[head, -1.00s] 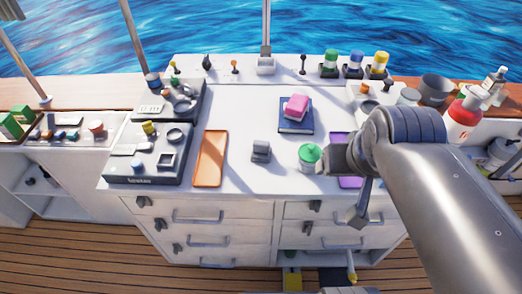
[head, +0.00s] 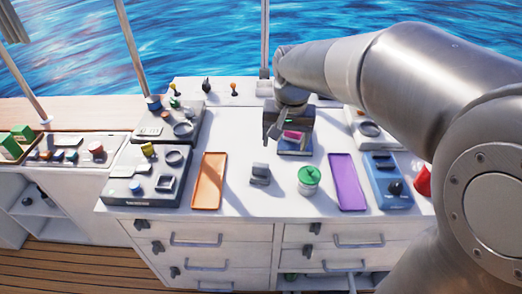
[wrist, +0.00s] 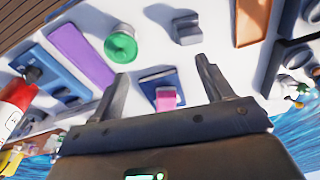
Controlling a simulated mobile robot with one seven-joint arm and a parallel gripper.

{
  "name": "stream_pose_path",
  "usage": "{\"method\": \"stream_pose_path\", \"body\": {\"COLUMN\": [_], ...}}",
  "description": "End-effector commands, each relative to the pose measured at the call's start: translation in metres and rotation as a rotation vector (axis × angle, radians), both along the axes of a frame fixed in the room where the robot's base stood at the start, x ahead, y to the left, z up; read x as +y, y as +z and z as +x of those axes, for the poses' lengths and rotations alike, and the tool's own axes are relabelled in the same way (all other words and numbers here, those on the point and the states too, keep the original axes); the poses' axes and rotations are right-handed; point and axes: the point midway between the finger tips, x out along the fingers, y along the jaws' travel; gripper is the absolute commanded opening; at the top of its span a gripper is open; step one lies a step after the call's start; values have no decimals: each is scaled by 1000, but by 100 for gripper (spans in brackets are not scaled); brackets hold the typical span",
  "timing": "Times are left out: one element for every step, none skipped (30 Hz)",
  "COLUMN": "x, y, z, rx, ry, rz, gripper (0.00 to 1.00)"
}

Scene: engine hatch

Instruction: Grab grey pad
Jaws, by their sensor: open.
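A small grey block (head: 260,173), the only grey pad-like thing I can make out, sits on the white counter between the orange tray and the green-lidded jar. It also shows at the top of the wrist view (wrist: 186,27). My gripper (head: 284,136) is above the counter, over the dark blue book and pink block, farther back than the grey block. In the wrist view its two fingers (wrist: 163,72) are spread with nothing between them but the view of the book below. The grey block is apart from the fingers.
The pink block (wrist: 166,98) lies on the blue book (wrist: 158,82). The orange tray (head: 208,181), green-lidded jar (head: 309,181) and purple tray (head: 347,182) flank the grey block. Dark device panels (head: 150,178) stand at left. Bare counter lies around the grey block.

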Motion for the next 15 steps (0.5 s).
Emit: {"method": "stream_pose_path", "body": {"x": [11,16,23,28,33,38,42,45,48,50,52,54,54,55,55], "y": [-10,-15,-21,-25,-29,-34,-38,-41,-45,-46,-48,-51,-53,-56,-60], "z": [11,17,24,28,33,37,41,43,46,48,49,51,51,52,52], "rx": [27,40,57,68,78,90,99,104,113,116,120,124,126,127,130], "ry": [-2,-7,-12,-16,-20,-25,-28,-30,-33,-35,-37,-39,-40,-41,-41], "rz": [-4,-6,-9,-11,-13,-16,-17,-20,-21,-23,-23,-24,-25,-26,-26], "gripper": [73,73,73,73,73,73,73,73,73,73,73,73,73,73,73]}}
